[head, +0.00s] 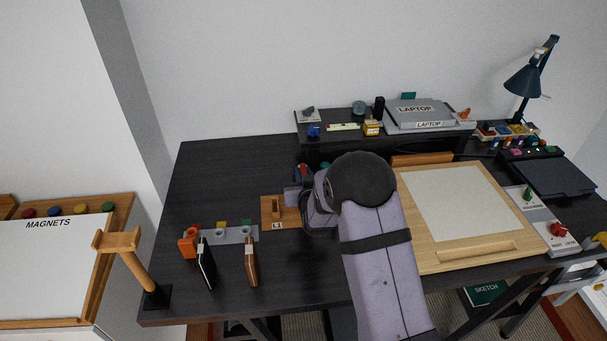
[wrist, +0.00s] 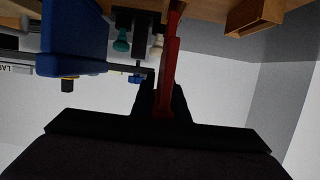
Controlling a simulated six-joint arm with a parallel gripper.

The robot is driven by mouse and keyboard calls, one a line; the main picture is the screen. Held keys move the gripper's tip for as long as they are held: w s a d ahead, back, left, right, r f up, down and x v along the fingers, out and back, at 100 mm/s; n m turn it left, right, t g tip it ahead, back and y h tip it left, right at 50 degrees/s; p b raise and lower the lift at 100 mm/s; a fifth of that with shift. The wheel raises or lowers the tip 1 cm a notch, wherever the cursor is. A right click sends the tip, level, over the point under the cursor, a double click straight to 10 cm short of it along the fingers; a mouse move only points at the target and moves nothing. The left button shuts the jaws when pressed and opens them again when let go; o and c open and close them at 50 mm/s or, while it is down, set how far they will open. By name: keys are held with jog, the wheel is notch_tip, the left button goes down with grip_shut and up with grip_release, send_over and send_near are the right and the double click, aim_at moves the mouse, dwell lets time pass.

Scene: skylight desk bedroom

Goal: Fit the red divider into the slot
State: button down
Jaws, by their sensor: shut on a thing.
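The red divider (wrist: 170,55) is a thin upright strip in the wrist view, running from my gripper (wrist: 163,92) to the top edge of the picture. The dark fingers are shut on its lower end. In the head view my arm covers the gripper. A small red patch (head: 302,170) shows beside the arm, perhaps the divider's tip. A large blue piece (wrist: 75,40) is left of the divider in the wrist view, apart from it. I cannot make out the slot in either view.
A wooden block labelled L1 (head: 279,222) stands left of my arm, near a grey rack (head: 240,236). A drawing board (head: 430,262) lies right of the arm. A raised shelf (head: 345,143) stands behind. The desk's back left is clear.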

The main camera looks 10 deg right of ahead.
jog(key=shift+f+b, duration=1.55)
jog(key=shift+f, duration=0.05)
jog(key=c, duration=1.6)
grip_release()
jog(key=shift+c, duration=0.2)
jog(key=shift+s, duration=0.1)
jog(key=shift+b+v, duration=1.45)
jog(key=shift+v, duration=2.15)
jog(key=shift+r, duration=0.15)
jog(key=shift+s+g+p, duration=0.25)
jog(key=shift+g+p, duration=0.05)
jog(key=shift+p, duration=0.05)
jog(key=s+d+r+g+p, duration=0.2)
jog(key=s+g+p, duration=0.3)
jog(key=s, duration=1.2)
jog(key=s+d+r+g+p, duration=0.2)
jog(key=s+g, duration=0.7)
jog(key=s, duration=0.7)
jog(key=d+p, duration=0.1)
jog(key=p, duration=0.1)
jog(key=shift+s+r+p, duration=0.2)
jog(key=shift+s+p, duration=0.15)
jog(key=shift+p, duration=0.05)
